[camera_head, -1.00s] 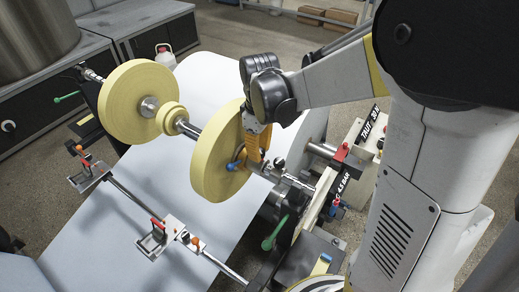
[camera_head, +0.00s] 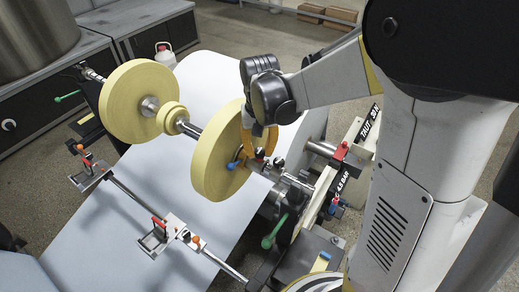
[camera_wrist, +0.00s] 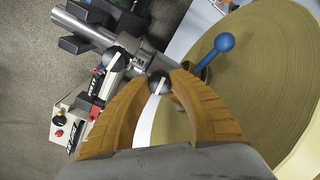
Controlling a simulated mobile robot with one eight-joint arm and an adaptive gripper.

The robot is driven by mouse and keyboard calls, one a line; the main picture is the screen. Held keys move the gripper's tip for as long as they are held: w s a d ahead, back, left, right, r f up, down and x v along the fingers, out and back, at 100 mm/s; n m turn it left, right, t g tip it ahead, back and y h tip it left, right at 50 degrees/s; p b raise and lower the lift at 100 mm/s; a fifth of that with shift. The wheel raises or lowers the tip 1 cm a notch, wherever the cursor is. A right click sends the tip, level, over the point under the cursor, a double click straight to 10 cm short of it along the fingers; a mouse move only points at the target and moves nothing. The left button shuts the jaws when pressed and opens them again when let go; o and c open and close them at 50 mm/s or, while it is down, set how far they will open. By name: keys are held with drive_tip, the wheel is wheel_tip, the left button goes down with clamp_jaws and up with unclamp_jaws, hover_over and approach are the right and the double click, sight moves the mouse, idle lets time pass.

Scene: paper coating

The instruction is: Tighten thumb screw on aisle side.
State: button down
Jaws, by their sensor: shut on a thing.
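My gripper (camera_wrist: 158,82) has two ribbed orange fingers closed around a black round thumb screw (camera_wrist: 158,86) with a pale line across its face. This screw sits on a metal collar on the shaft, close to the large yellow roll (camera_wrist: 275,75). A second black knob (camera_wrist: 115,59) sits on the collar to the left, outside the fingers. In the head view, my gripper (camera_head: 265,150) is at the shaft just right of the nearer yellow roll (camera_head: 208,160), and the fingers partly hide the held screw.
A blue ball-ended lever (camera_wrist: 224,43) stands close to my right finger, beside the roll. A green lever (camera_head: 274,234) and a red clamp (camera_head: 341,150) are on the machine frame at right. Another yellow roll (camera_head: 132,95) is at the shaft's far left. White paper (camera_head: 120,215) spreads below.

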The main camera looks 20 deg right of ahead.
sight(260, 151)
drive_tip(key=shift+m, duration=1.2)
drive_tip(key=c, duration=1.1)
unclamp_jaws()
wheel_tip(260, 151, up, 12)
